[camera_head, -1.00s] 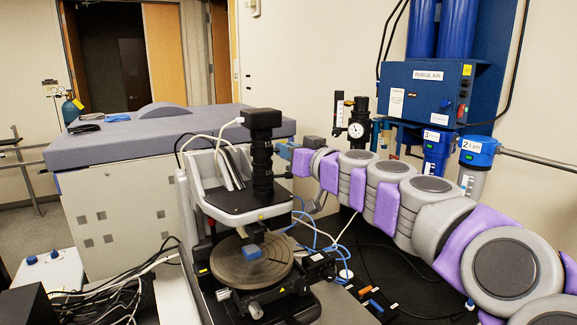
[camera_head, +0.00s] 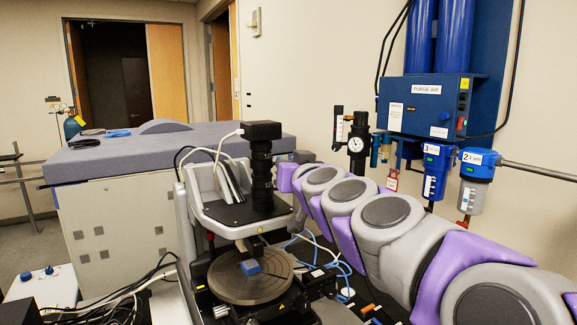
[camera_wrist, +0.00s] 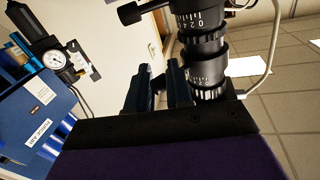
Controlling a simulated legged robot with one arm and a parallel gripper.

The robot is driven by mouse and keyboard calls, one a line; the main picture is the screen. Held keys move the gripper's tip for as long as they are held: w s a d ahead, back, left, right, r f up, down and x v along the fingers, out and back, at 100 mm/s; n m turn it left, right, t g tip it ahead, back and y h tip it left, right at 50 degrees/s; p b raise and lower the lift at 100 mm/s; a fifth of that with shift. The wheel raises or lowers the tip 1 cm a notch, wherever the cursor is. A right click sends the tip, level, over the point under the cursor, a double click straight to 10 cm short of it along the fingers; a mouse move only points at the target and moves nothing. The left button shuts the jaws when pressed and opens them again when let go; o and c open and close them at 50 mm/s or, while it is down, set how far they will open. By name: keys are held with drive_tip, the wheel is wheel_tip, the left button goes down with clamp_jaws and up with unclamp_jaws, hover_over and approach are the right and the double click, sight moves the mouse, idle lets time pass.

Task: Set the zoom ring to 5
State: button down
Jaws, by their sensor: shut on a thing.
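The black lens barrel (camera_head: 262,178) stands upright on the stage frame in the head view. In the wrist view its upper ring (camera_wrist: 197,18) carries white numbers, and a lower ring (camera_wrist: 204,68) has a fine white scale and a ribbed edge below. Which number is set is too small to tell. My gripper (camera_wrist: 160,88) has its two dark jaws beside the lower ring, a small gap apart, on a small dark part between them that looks like the ring's lever. In the head view my jaws are mostly hidden at the barrel's right side.
A black knob (camera_wrist: 131,13) sticks out from the upper barrel. A white cable (camera_head: 222,150) runs from the camera on top. Below is a round stage (camera_head: 251,283) with a blue block (camera_head: 250,267). A gauge (camera_head: 340,143) and blue filters (camera_head: 437,170) stand at the right.

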drive_tip(key=c, duration=1.4)
unclamp_jaws()
drive_tip(key=shift+w, duration=0.1)
drive_tip(key=p+v, duration=0.1)
drive_tip(key=v, duration=1.6)
drive_tip(key=shift+s+f, duration=0.1)
drive_tip(key=shift+s, duration=0.1)
